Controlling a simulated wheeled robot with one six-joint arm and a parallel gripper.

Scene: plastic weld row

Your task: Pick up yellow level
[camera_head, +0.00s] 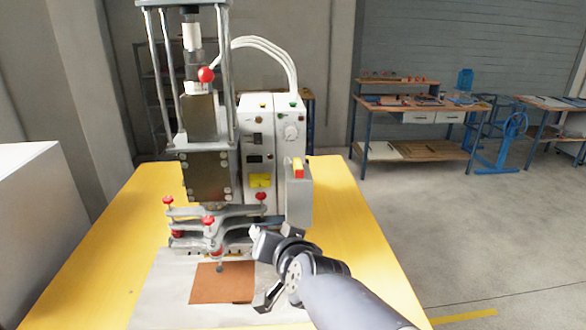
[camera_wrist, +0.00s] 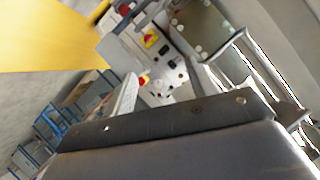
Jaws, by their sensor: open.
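I cannot make out a yellow level in either view. My gripper (camera_head: 266,270) is open over the front of the yellow table (camera_head: 375,255), right of a brown square plate (camera_head: 222,283). Nothing shows between its fingers in the head view. In the wrist view a large dark grey part, likely of my own gripper, fills the lower half and hides what lies behind it. The yellow table also shows at the upper left of the wrist view (camera_wrist: 45,38).
A welding machine (camera_head: 207,176) with red knobs and a white control box (camera_head: 262,140) stands on the table, close behind my gripper. A white block (camera_head: 30,215) is at the left. Workbenches (camera_head: 415,155) stand at the back right. The table's right side is clear.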

